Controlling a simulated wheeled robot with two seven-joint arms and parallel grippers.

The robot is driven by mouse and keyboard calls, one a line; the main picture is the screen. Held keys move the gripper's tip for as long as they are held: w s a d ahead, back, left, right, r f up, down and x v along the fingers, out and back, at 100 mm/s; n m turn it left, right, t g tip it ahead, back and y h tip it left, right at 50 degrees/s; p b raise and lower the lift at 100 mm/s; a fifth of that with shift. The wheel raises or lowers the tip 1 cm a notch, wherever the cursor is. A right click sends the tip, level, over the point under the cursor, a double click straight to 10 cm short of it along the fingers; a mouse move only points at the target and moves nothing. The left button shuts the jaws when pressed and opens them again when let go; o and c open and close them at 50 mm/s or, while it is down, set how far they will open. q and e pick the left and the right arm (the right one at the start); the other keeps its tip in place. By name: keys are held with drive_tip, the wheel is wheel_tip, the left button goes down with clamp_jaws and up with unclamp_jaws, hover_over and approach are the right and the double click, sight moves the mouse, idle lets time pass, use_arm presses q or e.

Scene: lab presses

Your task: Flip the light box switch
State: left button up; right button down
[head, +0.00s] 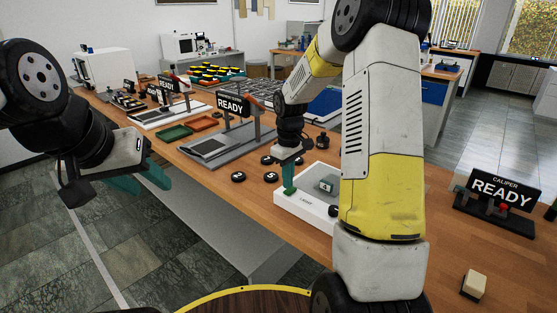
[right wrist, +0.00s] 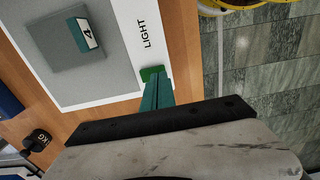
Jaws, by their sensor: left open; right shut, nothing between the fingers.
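The light box (head: 303,206) is a low white box with a grey top panel and the word LIGHT on its front rim; it also shows in the right wrist view (right wrist: 124,50). A small green switch (right wrist: 152,73) sits on the rim beside the label. My right gripper (head: 289,189) has its teal fingers closed together and pointing down at the switch. In the right wrist view the fingertips (right wrist: 155,84) overlap the switch's edge; I cannot tell whether they touch. My left gripper (head: 150,180) is open and empty, left of the table over the floor side.
A grey block marked 4 (right wrist: 85,34) rests on the light box panel. Black round weights (head: 239,177) lie left of the box. A READY caliper stand (head: 496,204) and a beige block (head: 474,284) are at right. My right arm hides part of the box.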

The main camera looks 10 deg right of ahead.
drive_tip(key=shift+f, duration=0.8)
drive_tip(key=shift+s+a+f, duration=0.1)
drive_tip(key=shift+s+f, duration=0.05)
drive_tip(key=shift+f, duration=0.15)
drive_tip(key=shift+w+d+r, duration=0.1)
drive_tip(key=shift+w+d, duration=0.45)
drive_tip(key=shift+d, duration=0.15)
wheel_tip(320, 180, up, 14)
drive_tip(key=shift+r, duration=0.15)
